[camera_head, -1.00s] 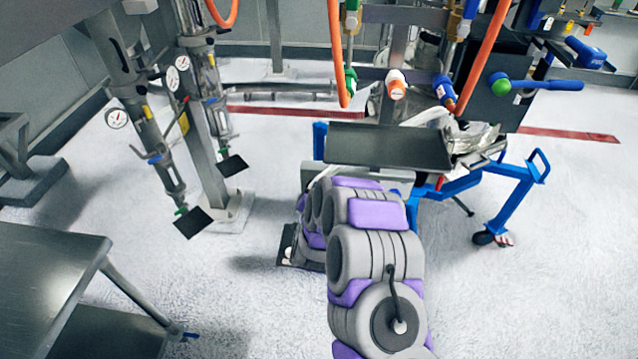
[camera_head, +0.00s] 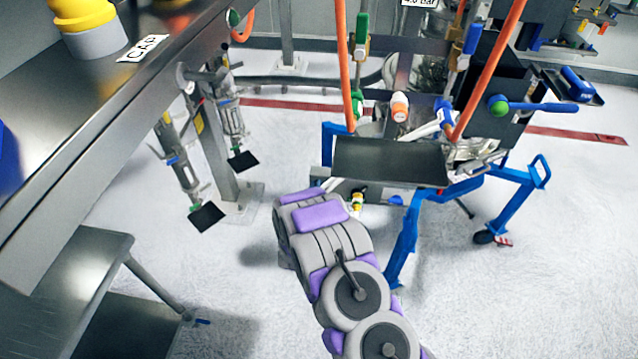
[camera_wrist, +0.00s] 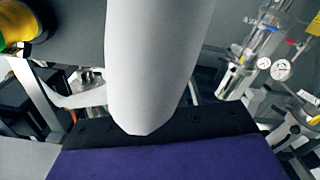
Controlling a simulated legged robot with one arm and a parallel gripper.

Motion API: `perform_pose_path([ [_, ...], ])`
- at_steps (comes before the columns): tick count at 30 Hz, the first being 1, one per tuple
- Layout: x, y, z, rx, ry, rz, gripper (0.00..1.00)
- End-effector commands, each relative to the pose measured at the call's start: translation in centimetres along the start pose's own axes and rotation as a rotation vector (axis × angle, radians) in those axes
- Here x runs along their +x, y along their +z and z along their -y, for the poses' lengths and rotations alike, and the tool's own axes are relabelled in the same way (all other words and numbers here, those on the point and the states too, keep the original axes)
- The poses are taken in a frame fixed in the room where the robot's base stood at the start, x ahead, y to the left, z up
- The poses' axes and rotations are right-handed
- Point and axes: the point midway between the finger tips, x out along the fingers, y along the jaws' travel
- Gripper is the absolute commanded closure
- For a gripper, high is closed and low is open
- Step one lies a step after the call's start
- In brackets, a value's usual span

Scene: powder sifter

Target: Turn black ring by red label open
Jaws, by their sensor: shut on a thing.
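My gripper (camera_wrist: 140,132) shows in the wrist view as a pale rounded finger coming down onto a dark edge above a purple part. It is closed; what it holds is hidden between the jaws. A yellow, green and dark rounded part (camera_wrist: 18,26) sits at the wrist view's upper left. I cannot tell whether its dark part is the black ring. I can make out no red label. My arm hides the gripper there.
A steel bench (camera_head: 120,110) with a yellow-topped item (camera_head: 88,25) fills the left of the head view. Blue machine legs (camera_head: 405,240) stand right of my arm. Orange hoses (camera_head: 490,70) hang above the tray. Pressure gauges (camera_wrist: 281,69) show at right in the wrist view.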

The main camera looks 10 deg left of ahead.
Motion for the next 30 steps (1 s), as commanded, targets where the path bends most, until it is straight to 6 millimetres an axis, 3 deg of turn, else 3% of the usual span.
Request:
perform_pose_path([
  [10,0.0,-0.13,0.88,-0.156,-0.005,-0.002,1.0],
  [27,0.03,-0.12,1.13,-0.189,-0.005,-0.005,1.0],
  [28,0.03,-0.12,1.13,-0.189,-0.005,-0.005,0.89],
  [30,0.03,-0.12,1.13,-0.189,-0.005,-0.005,0.82],
])
